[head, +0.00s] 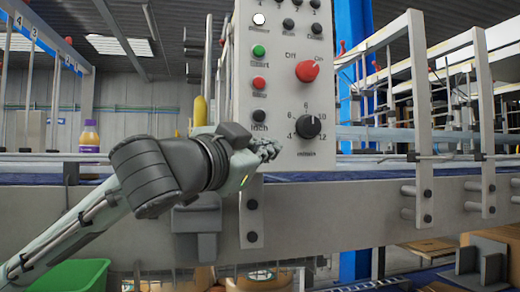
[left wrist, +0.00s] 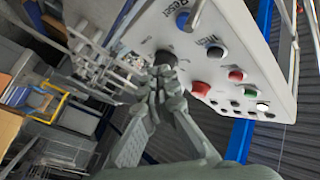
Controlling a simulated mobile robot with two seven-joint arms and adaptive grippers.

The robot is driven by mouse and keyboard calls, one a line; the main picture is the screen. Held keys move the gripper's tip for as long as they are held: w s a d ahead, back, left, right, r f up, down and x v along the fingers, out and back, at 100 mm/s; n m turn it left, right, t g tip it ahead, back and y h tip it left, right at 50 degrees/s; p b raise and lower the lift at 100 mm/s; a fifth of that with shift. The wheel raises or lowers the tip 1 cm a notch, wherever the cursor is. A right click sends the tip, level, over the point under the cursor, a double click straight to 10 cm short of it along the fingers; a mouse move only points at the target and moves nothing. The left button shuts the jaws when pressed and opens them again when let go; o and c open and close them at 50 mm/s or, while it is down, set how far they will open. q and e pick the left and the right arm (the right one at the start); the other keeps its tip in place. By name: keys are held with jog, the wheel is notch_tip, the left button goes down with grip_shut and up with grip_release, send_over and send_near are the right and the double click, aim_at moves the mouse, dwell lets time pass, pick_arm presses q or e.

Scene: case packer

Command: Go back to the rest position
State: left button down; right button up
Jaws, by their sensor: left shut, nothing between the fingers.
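My left gripper (head: 268,149) is in front of the lower part of a light grey control panel (head: 280,100) in the head view. Its fingers are shut and hold nothing. In the left wrist view the closed fingertips (left wrist: 165,75) are close to a black knob (left wrist: 166,58); I cannot tell whether they touch it. In the head view a black dial (head: 308,126) shows just right of the fingers. Above it are a red rotary switch (head: 307,70), a green button (head: 258,51) and a red button (head: 259,83). My right gripper is not in view.
A conveyor with a grey side beam (head: 340,208) runs across behind my arm. Upright white frames (head: 421,110) stand along it at the right. A green bin (head: 75,276) is at the lower left.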

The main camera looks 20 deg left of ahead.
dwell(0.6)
pick_arm(q)
jog(key=w+a+f+n+g+y, duration=0.1)
jog(key=w+f+n+g, duration=0.1)
jog(key=w+f, duration=0.75)
jog(key=w+a+f+n+g+y, duration=0.15)
jog(key=w+f, duration=0.25)
jog(key=f, duration=1.1)
jog(key=s+a+f+n+g+y, duration=0.1)
jog(key=s+a+f+g, duration=0.2)
jog(key=f, duration=1.5)
jog(key=s+a+f+n+g, duration=0.2)
jog(key=s+f+g, duration=0.15)
jog(key=f, duration=1.55)
jog(key=s+a+f+g, duration=0.2)
jog(key=s+f+g, duration=0.1)
jog(key=s+f, duration=1)
jog(key=s+a+f+n+g+y, duration=0.1)
jog(key=s+f+g, duration=0.3)
jog(key=s+f, duration=1.3)
jog(key=s+a, duration=0.1)
jog(key=s, duration=0.3)
jog(key=shift+s, duration=0.15)
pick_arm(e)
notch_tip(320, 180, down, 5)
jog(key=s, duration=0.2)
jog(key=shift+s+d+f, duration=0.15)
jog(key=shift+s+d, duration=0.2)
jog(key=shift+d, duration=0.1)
